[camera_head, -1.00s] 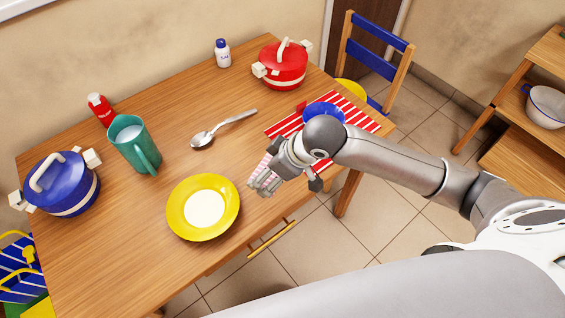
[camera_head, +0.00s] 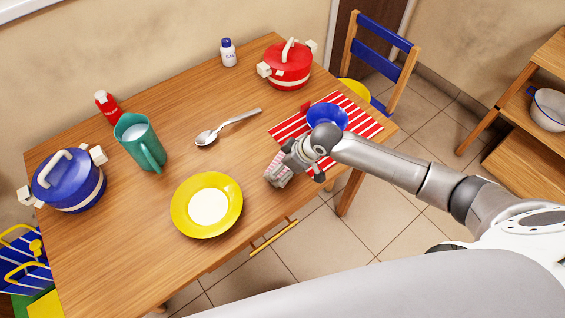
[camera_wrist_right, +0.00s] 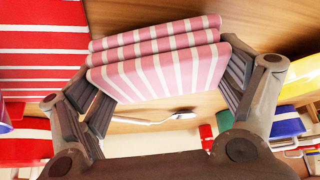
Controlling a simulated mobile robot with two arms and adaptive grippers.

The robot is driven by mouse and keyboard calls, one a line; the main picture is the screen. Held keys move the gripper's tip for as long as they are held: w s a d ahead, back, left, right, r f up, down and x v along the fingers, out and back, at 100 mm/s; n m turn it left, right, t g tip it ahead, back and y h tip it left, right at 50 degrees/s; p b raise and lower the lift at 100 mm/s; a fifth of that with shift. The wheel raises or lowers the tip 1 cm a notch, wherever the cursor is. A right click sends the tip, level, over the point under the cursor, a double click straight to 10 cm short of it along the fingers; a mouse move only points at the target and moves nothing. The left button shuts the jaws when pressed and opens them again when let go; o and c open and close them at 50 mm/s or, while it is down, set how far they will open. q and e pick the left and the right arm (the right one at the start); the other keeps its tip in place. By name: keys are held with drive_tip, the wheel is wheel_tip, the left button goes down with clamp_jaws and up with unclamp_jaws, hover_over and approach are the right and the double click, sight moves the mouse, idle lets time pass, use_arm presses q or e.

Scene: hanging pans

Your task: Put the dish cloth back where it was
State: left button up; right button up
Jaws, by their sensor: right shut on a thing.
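The dish cloth (camera_wrist_right: 155,60) is a folded pink and white striped cloth, seen in layers in the right wrist view. My right gripper (camera_wrist_right: 165,85) is shut on it, with a finger at each side. In the head view the cloth (camera_head: 277,169) shows small at the fingers of my right gripper (camera_head: 283,171), near the table's front edge and just left of the red striped mat. I cannot tell whether the cloth touches the table. My left gripper is not in view.
A red and white striped mat (camera_head: 360,130) with a blue bowl (camera_head: 327,115) lies beside my right gripper. A yellow plate (camera_head: 180,212), a spoon (camera_head: 207,137), a teal jug (camera_head: 140,143), and red (camera_head: 288,66) and blue (camera_head: 75,185) pots stand on the table (camera_head: 110,240). Bare wood lies between plate and mat.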

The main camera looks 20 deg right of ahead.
drive_tip(key=shift+f, duration=0.45)
drive_tip(key=o, duration=0.7)
drive_tip(key=shift+r, duration=0.15)
drive_tip(key=shift+r, duration=0.35)
drive_tip(key=v, duration=1.2)
drive_tip(key=shift+f, duration=0.1)
